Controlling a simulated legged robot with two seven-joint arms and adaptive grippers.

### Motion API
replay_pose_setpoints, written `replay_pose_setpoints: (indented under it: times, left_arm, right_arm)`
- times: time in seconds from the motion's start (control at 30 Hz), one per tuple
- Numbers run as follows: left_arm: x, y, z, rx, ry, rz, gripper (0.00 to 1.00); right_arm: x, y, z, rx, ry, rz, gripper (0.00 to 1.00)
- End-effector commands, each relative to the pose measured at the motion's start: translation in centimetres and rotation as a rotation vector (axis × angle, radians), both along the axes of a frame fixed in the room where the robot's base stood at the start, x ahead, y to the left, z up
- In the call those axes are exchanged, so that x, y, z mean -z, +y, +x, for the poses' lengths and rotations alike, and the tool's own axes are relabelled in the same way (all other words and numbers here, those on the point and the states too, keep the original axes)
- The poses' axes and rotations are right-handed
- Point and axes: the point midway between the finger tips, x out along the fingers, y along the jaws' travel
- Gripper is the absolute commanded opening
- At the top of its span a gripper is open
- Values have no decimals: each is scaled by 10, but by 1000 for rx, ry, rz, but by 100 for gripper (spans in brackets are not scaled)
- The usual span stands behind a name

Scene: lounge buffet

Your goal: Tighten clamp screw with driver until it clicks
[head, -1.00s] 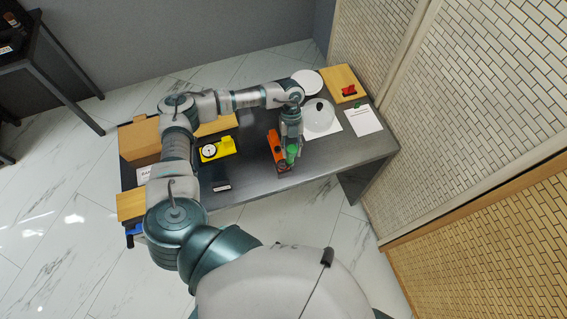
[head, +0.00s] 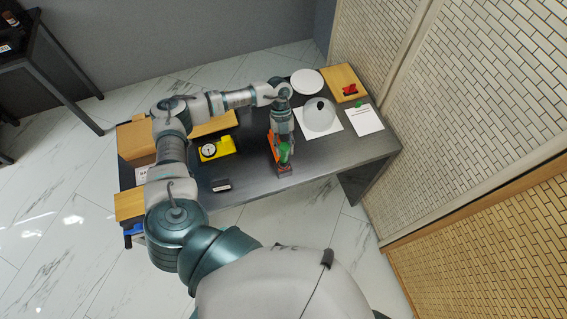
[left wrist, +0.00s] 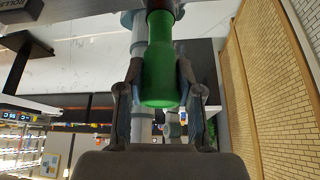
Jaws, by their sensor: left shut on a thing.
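My left gripper (head: 284,153) is shut on the green handle of the driver (head: 284,149), above the front part of the table. In the left wrist view the green handle (left wrist: 160,65) stands between the two fingers. The orange clamp (head: 271,145) lies on the table, partly hidden behind the gripper. Its dark red front end (head: 285,170) shows just below the driver. The driver's tip and the clamp screw are too small or hidden, so I cannot tell whether they touch. My right gripper is not in view.
A yellow device with a round dial (head: 217,148) and a small black block (head: 221,185) are left of the clamp. A grey dome (head: 319,116), white plate (head: 307,81), wooden board (head: 344,84) and paper sheet (head: 364,121) are to the right. Cardboard boxes (head: 137,140) stand far left.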

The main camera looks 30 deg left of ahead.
Motion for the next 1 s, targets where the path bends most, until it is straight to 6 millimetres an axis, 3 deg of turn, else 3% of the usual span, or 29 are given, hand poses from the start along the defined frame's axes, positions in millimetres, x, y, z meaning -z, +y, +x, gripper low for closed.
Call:
replay_pose_setpoints:
  times: [0.3,1.0]
  left_arm:
    - [6,6,0,-4,6,-18,0]
    - [13,7,-1,-5,5,-16,0]
  right_arm:
    - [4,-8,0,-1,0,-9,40]
    - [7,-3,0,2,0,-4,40]
